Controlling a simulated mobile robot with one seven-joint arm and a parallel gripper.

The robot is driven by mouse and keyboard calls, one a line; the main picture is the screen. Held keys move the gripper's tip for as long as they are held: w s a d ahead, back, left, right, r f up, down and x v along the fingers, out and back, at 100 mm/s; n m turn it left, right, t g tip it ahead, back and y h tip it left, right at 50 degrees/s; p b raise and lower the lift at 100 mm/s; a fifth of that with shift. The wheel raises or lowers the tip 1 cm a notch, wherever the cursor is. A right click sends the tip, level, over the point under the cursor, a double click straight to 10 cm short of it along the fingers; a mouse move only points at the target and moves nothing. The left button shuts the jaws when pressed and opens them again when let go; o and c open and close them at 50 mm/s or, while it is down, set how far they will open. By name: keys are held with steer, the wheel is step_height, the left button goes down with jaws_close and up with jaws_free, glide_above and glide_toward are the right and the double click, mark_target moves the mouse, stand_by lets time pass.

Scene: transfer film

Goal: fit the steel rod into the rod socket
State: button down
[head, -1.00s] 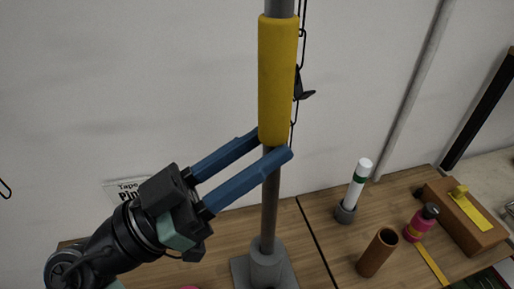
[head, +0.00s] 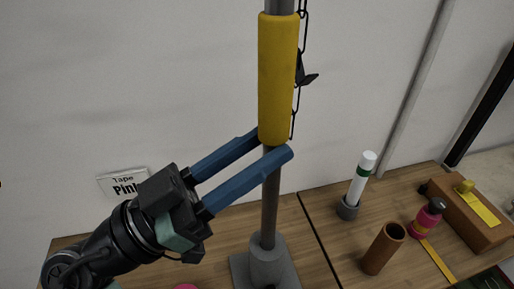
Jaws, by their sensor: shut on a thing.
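The steel rod (head: 270,205) is a long grey bar that stands nearly upright, with a thick yellow sleeve (head: 278,80) on its upper part. Its top runs out of the picture. My gripper (head: 276,149) comes from the lower left, its two blue fingers shut on the rod at the sleeve's lower edge. The rod socket (head: 268,266) is a grey round collar on a flat grey base on the wooden table. The rod's lower end meets the collar's mouth in the picture; I cannot tell how deep it sits, or whether it is inside.
Right of the socket stand a brown tube (head: 383,249), a white bottle (head: 358,180) in a grey holder and a pink bottle (head: 426,217). A brown block (head: 466,219) lies at the far right. A dark chain (head: 301,35) hangs beside the rod. A sign (head: 124,182) is behind my arm.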

steer(key=shift+f+b, duration=2.15)
steer(key=shift+b, duration=0.3)
steer(key=c, duration=0.6)
jaws_free()
steer(key=shift+o, duration=0.6)
steer(key=shift+f, duration=0.1)
steer(key=b+v, duration=0.3)
steer(key=v, duration=1)
